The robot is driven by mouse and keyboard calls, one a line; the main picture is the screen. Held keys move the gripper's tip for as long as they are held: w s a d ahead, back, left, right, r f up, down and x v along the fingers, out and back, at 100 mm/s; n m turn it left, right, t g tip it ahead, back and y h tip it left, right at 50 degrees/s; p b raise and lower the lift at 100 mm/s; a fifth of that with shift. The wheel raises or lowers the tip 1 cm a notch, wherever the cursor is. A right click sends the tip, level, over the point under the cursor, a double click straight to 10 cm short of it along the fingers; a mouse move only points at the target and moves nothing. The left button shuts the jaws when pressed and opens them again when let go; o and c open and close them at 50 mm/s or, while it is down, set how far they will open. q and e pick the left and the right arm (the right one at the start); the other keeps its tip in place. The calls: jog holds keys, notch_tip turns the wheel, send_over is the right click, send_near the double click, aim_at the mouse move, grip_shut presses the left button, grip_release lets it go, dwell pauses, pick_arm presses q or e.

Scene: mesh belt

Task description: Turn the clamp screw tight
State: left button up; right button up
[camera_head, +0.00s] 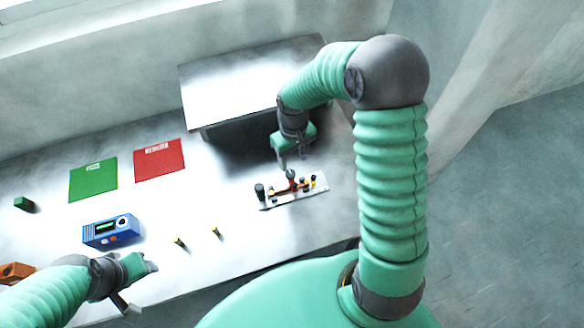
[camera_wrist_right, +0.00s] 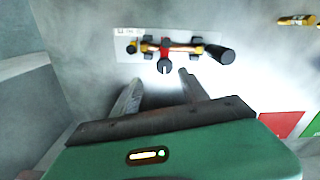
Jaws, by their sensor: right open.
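A clamp fixture shows in the head view: a pale plate (camera_head: 318,187) carrying a red clamp part, several black and yellow fittings and a larger black cylinder (camera_head: 260,191) at its left end. In the right wrist view the plate (camera_wrist_right: 125,33) carries a black round knob (camera_wrist_right: 164,66) with a white mark, below the red part (camera_wrist_right: 136,50). I take this knob for the clamp screw. My right gripper (camera_head: 291,165) is open and empty above the fixture; its fingers (camera_wrist_right: 158,82) point toward the knob, apart from it. My left gripper (camera_head: 142,286) looks open and empty at the front left.
A grey raised box (camera_head: 250,75) stands behind the fixture. Green (camera_head: 93,180) and red (camera_head: 159,160) mats, a blue device (camera_head: 110,231), a green block (camera_head: 23,203), an orange object (camera_head: 15,272) and two small brass pieces (camera_head: 180,243) lie left. Table is clear in front of the fixture.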

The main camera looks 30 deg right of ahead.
aim_at(292, 172)
jog(key=f, duration=0.1)
jog(key=a+f, duration=0.1)
jog(key=f, duration=0.3)
jog(key=shift+w+a+f, duration=0.2)
jog(key=shift+w+a, duration=0.1)
jog(key=shift+a, duration=0.1)
jog(key=shift+s+a+f, duration=0.1)
jog(key=shift+f, duration=0.2)
jog(key=shift+s+f, duration=0.1)
jog(key=shift+s, duration=0.05)
jog(key=shift+d+f, duration=0.15)
jog(key=shift+d, duration=0.45)
jog(key=shift+d+f, duration=0.1)
jog(key=shift+d, duration=0.05)
jog(key=shift+c, duration=0.4)
jog(key=shift+d, duration=0.1)
jog(key=shift+c, duration=1.3)
jog(key=shift+a, duration=0.45)
jog(key=c, duration=0.7)
pick_arm(q)
jog(key=shift+w+a, duration=0.25)
jog(key=shift+a, duration=0.55)
pick_arm(e)
jog(key=shift+a, duration=0.1)
grip_shut()
